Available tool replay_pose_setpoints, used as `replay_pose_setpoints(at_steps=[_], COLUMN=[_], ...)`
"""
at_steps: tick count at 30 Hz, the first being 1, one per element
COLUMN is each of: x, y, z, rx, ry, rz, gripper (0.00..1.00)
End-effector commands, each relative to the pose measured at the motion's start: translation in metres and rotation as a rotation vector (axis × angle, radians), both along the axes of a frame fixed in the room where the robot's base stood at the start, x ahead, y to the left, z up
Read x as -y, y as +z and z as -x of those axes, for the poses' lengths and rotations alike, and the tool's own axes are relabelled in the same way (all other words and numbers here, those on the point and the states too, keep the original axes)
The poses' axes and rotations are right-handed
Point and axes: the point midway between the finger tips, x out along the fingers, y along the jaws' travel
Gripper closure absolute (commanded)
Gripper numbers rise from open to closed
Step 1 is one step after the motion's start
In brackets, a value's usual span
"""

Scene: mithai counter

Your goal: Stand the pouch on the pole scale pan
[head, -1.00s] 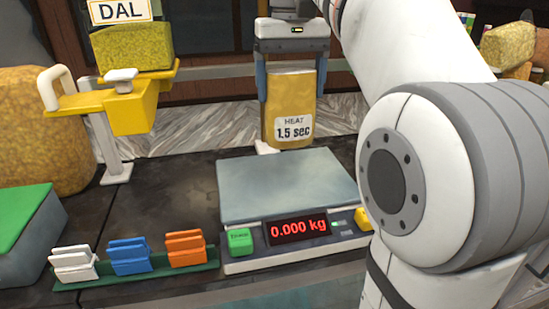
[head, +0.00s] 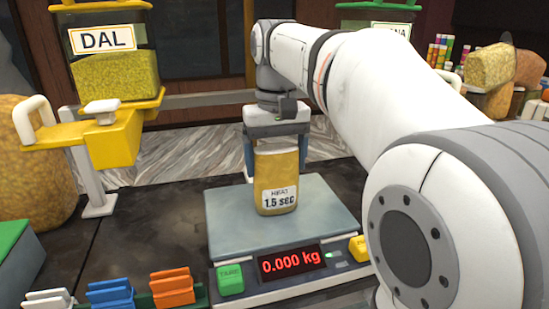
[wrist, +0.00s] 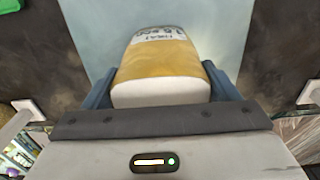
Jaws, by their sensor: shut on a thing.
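The pouch (head: 277,170) is golden yellow with a white label reading "HEAT 1.5 sec". My gripper (head: 277,158) is shut on it from above, one blue finger on each side, and holds it upright. In the wrist view the pouch (wrist: 160,72) sits between the two fingers. The scale has a flat grey pan (head: 325,215) and a red display (head: 291,262) reading 0.000 kg. In the head view the pouch is over the middle of the pan. Whether its bottom touches the pan is hard to tell.
A yellow dispenser (head: 110,140) with a DAL bin stands at the left. White, blue and orange clips (head: 172,287) sit in a green rack at the front left. A green-topped box (head: 14,240) is at the left edge. The pan around the pouch is clear.

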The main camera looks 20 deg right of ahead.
Motion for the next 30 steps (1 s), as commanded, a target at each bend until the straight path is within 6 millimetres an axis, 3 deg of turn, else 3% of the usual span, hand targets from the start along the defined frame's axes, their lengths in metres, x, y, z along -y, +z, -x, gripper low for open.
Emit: replay_pose_setpoints(at_steps=[9, 10, 16, 24, 30], x=[0.000, 0.000, -0.001, -0.001, -0.001], y=[-0.003, -0.003, -0.002, 0.000, 0.020], z=[0.000, 0.000, 0.000, 0.000, -0.001], rx=[0.001, 0.001, 0.001, 0.001, 0.005], ry=[0.001, 0.001, 0.001, 0.002, 0.002], rz=[0.000, 0.000, 0.000, 0.000, 0.000], gripper=[0.51, 0.17, 0.01, 0.00, 0.00])
